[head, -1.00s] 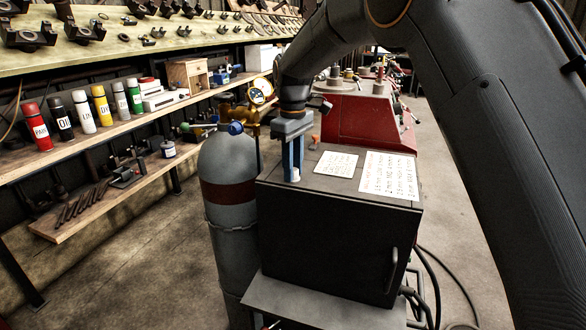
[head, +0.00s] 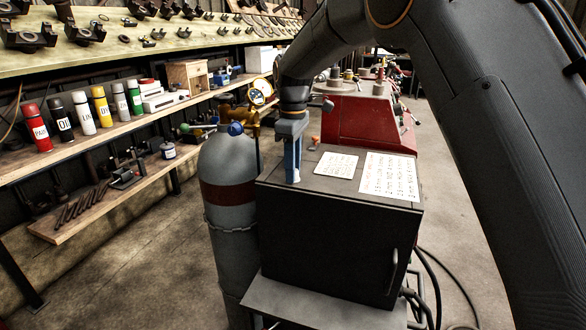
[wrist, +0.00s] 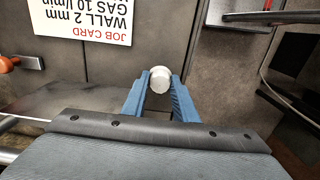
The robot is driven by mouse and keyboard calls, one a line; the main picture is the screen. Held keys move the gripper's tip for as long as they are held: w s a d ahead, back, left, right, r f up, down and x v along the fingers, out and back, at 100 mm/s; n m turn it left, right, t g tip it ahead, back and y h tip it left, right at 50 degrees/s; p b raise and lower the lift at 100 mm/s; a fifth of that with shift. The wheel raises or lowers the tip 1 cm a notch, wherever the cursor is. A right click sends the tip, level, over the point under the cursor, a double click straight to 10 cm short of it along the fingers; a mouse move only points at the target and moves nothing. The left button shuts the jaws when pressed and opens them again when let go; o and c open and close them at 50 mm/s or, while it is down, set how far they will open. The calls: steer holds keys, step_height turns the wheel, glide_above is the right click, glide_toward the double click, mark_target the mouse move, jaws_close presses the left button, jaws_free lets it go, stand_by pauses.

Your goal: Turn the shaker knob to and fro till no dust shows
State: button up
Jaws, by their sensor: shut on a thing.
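The white shaker knob (wrist: 160,80) stands at the near left corner of the top of the black cabinet (head: 325,240). My gripper (wrist: 160,86) points down at it, with its two blue fingers on either side of the knob, shut on it. In the head view my gripper (head: 293,178) is seen nearly edge-on, and a little of the white knob shows at the fingertips. I cannot make out any dust.
Two white cards, a small one (head: 336,164) and a larger one (head: 391,178), lie on the cabinet top. An orange knob (head: 316,142) is behind them. A grey gas cylinder (head: 228,250) stands close on the left. Hoses hang at the right.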

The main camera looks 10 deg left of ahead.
steer(key=o, duration=1.1)
steer(key=shift+c, duration=0.2)
steer(key=shift+r+b, duration=1.1)
steer(key=shift+r, duration=2.85)
